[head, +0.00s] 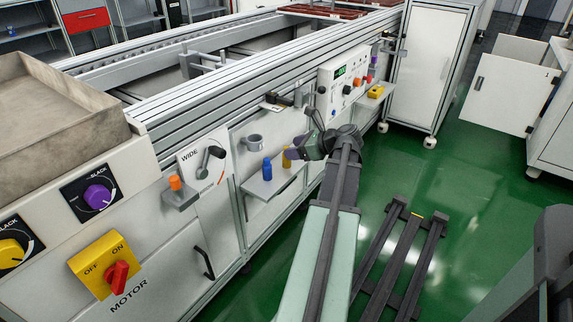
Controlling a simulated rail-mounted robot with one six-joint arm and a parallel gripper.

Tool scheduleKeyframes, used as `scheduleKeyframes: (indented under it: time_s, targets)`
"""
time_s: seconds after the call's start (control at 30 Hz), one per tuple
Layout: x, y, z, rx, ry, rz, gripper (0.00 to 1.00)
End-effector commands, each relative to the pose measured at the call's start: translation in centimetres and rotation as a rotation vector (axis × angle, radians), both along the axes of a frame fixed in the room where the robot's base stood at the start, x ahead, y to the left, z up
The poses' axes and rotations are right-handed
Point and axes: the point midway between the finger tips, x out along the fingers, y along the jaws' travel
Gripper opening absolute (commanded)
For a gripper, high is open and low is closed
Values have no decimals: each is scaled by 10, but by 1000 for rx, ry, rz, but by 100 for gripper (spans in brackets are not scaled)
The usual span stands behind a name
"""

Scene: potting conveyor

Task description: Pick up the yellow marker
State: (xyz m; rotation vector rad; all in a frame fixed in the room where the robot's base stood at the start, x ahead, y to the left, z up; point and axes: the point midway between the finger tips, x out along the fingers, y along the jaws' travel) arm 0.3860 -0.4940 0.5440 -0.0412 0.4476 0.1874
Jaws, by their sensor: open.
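A small upright yellow piece, which looks like the yellow marker (286,161), stands on a small grey shelf (262,187) on the side of the conveyor. A blue marker or bottle (267,169) stands to its left on the same shelf. My gripper (297,153) points left, right beside the yellow piece, and partly covers it. Its jaws are open. I cannot tell whether the yellow piece is between the fingers or just behind them.
A grey cup-like holder (252,142) is fixed above the shelf. The control panel (343,86) and a small shelf with a yellow block (376,91) lie farther right. An orange-topped piece (175,183) sits at left. Green floor (440,180) is open at right.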

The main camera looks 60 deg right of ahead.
Motion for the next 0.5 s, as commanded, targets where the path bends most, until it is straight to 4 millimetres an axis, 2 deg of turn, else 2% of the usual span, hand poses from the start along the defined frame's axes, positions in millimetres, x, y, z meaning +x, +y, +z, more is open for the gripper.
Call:
scheduleKeyframes:
  time_s: [0.17, 0.33, 0.5]
  targets:
    - [7, 1, -5, -1, 1, 0, 61]
    - [33, 4, -24, -2, 1, 4, 61]
    - [48, 8, -27, -1, 1, 0, 61]
